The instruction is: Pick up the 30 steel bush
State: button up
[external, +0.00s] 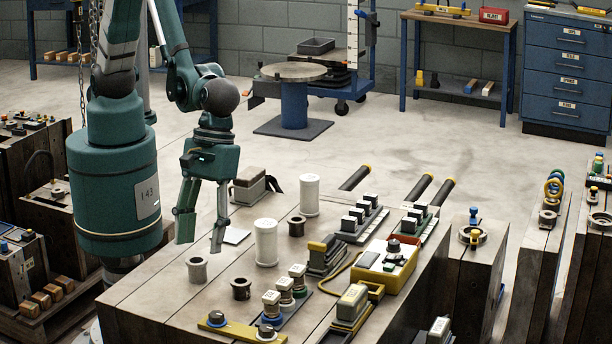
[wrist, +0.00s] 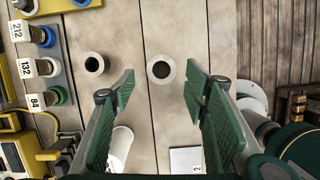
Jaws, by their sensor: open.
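A light grey steel bush (external: 197,271), a short upright ring with a dark bore, stands on the wooden bench top near its left side. It also shows in the wrist view (wrist: 153,76), between and just beyond my fingertips. No number is readable on it. My gripper (external: 200,246) is open and empty, pointing down above this bush, with its fingers apart on either side in the wrist view (wrist: 162,84). Another dark bush (external: 297,227) stands farther back.
White cylinders (external: 266,245) stand right of my gripper. Number-tagged pieces, 84, 132 and 212 (wrist: 24,31), line one side in the wrist view. A white card (external: 236,236) lies behind the gripper. A yellow box (external: 384,268) stands at the right.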

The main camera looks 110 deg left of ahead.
aim_at(194, 281)
jog(key=shift+d+f, duration=0.1)
jog(key=shift+f, duration=0.15)
jog(key=shift+b+x, duration=0.75)
jog(key=shift+x, duration=1.85)
jog(key=shift+s+d, duration=0.1)
jog(key=shift+s, duration=0.05)
jog(key=shift+c, duration=0.2)
jog(key=c, duration=1.1)
